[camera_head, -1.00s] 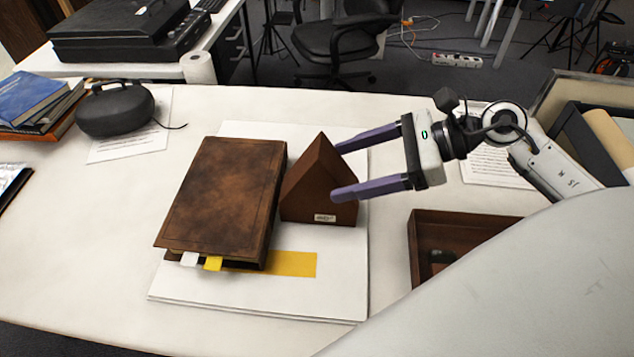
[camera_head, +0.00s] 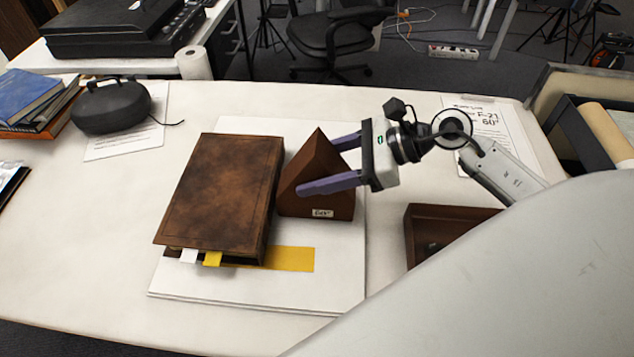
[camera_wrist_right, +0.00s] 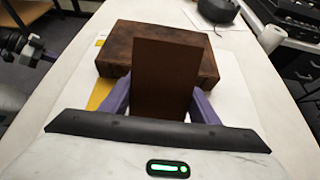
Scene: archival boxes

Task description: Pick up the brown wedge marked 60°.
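The brown wedge (camera_head: 320,190) stands on white boards right of a thick brown book (camera_head: 222,190). Its small white label looks like 60°, though it is blurred. My right gripper (camera_head: 318,167) is open with its purple fingers astride the wedge, one across the near face, one partly hidden behind. In the right wrist view the wedge (camera_wrist_right: 168,80) stands between the fingers, with no clear grip on it. My left gripper (camera_wrist_right: 38,48) seems to show partly at the left edge of the right wrist view; its fingers are unclear there. It is outside the head view.
The book touches or nearly touches the wedge's left side. A yellow strip (camera_head: 290,259) lies in front. A brown open tray (camera_head: 417,235) sits at the right, partly hidden by my arm. A sheet (camera_head: 490,125) reading "F-21 60°" lies behind.

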